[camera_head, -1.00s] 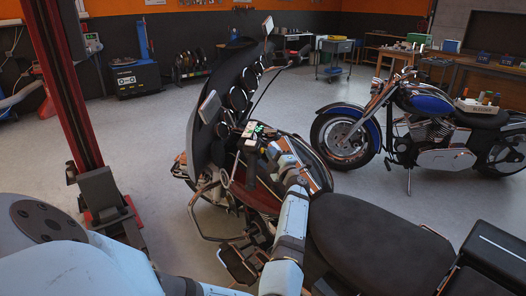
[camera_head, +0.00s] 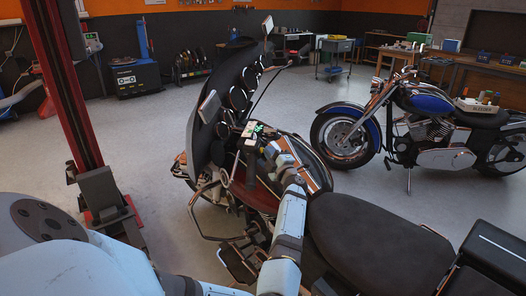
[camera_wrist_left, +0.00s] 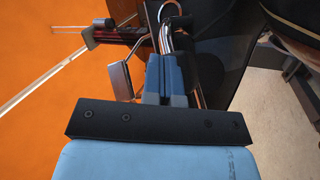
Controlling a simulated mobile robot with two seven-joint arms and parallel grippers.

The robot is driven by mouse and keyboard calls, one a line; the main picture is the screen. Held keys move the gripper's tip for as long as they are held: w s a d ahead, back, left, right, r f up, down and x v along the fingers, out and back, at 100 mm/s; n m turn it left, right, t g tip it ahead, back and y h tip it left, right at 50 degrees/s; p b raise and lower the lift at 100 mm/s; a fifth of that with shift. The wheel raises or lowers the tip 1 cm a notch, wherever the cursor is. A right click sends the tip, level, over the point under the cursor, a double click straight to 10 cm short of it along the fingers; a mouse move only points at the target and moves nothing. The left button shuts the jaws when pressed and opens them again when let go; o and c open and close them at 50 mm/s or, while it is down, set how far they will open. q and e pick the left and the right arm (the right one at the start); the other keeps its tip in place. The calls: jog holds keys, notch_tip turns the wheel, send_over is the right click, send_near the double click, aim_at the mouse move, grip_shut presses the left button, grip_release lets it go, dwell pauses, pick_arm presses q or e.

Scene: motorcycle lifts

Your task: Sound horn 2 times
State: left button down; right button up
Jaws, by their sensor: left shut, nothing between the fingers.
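The near motorcycle (camera_head: 350,235) stands in front of me, with a dark fairing (camera_head: 205,115) and round gauges (camera_head: 237,97). A small control unit with a green-lit part (camera_head: 254,128) sits at its handlebar. I cannot make out a separate horn button. In the left wrist view, the shut fingers (camera_wrist_left: 167,66) point at chrome handlebar tubing (camera_wrist_left: 168,30). My right gripper is not in view.
A red lift post (camera_head: 75,90) rises at the left. A blue motorcycle (camera_head: 430,105) is parked at the right, beside workbenches (camera_head: 480,65). A wheeled cart (camera_head: 335,50) stands at the back. The floor between is clear.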

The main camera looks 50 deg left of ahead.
pick_arm(q)
jog(key=shift+s+a, duration=0.1)
dwell(0.5)
jog(key=shift+w+d+r, duration=0.1)
jog(key=shift+w+d, duration=0.3)
jog(key=shift+d, duration=0.4)
jog(key=d, duration=0.1)
jog(key=w+d, duration=0.1)
jog(key=d, duration=0.1)
jog(key=w+d, duration=0.1)
jog(key=shift+d+r, duration=0.25)
jog(key=shift+r, duration=0.05)
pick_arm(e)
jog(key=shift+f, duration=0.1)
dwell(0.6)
